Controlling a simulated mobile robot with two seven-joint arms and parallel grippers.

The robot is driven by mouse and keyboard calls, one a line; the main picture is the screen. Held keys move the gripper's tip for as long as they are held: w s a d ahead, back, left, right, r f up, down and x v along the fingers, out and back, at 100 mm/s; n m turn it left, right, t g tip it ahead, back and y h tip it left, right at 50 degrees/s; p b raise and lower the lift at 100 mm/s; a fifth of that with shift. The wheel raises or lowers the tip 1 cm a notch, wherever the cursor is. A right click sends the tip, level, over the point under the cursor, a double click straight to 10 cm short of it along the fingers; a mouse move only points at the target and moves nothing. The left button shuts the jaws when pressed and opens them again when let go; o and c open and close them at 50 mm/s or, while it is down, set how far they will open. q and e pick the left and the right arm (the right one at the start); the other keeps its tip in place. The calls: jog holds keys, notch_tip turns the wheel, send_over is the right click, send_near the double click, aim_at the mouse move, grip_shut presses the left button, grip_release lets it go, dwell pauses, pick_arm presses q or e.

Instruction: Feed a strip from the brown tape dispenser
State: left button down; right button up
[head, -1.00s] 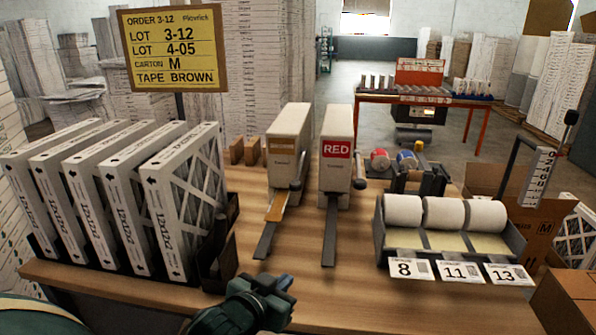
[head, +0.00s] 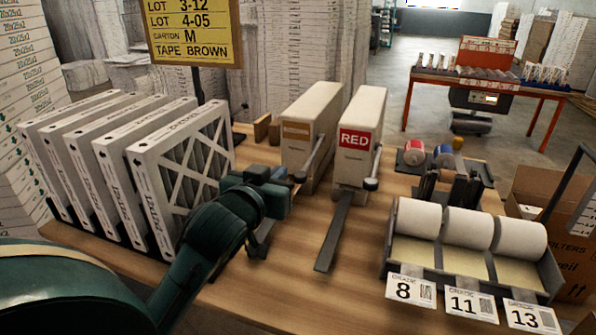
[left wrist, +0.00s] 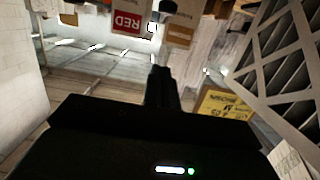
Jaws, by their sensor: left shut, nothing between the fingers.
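The brown tape dispenser (head: 310,108) is a tall cream box with a brown label, standing upright on the workbench. Its side lever ends in a round knob (head: 300,177). My left gripper (head: 288,183) is shut and empty, right at the lever knob; I cannot tell whether it touches. The gripper and arm hide much of the dispenser's front chute, and I cannot see whether tape lies on it. In the left wrist view the shut fingers (left wrist: 162,82) point toward the brown label (left wrist: 180,35). My right gripper is not in view.
The red-labelled dispenser (head: 358,128) stands close on the right, its dark chute (head: 333,235) reaching forward. Boxed filters (head: 155,185) stand in a row at left. A label-roll holder (head: 395,262) is at right. An order sign (head: 195,32) reads TAPE BROWN. Bare bench (head: 300,290) lies in front.

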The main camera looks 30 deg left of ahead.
pick_arm(q)
jog(key=w+a+f+p, duration=0.2)
jog(key=w+f, duration=0.3)
jog(key=w, duration=0.5)
jog(key=shift+a+f, duration=0.15)
jog(key=shift+f, duration=0.2)
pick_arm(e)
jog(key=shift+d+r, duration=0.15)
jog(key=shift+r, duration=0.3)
